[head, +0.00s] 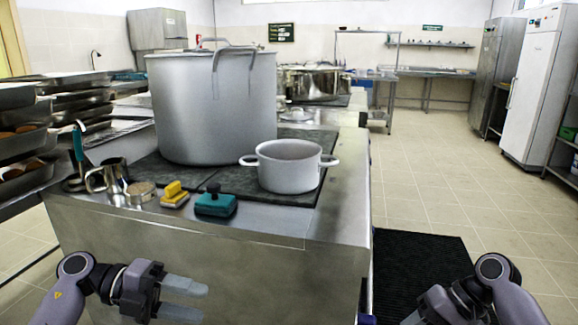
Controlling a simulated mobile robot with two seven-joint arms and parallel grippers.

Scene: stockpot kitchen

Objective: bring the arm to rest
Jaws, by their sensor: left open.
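My left gripper (190,300) is at the lower left, in front of the steel counter's front face and below its top. Its two grey fingers point right, with a gap between them and nothing held. My right arm (480,295) comes in at the lower right over the dark floor mat. Its fingertips are cut off by the bottom edge, so I cannot tell how its jaws stand. Both arms are apart from the things on the counter.
The steel counter (200,255) carries a tall stockpot (205,110), a smaller two-handled pot (288,170), a yellow sponge or brush (174,194), a teal brush (215,204) and a metal jug (108,178). A black mat (420,265) lies right of it. Tiled floor beyond is clear.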

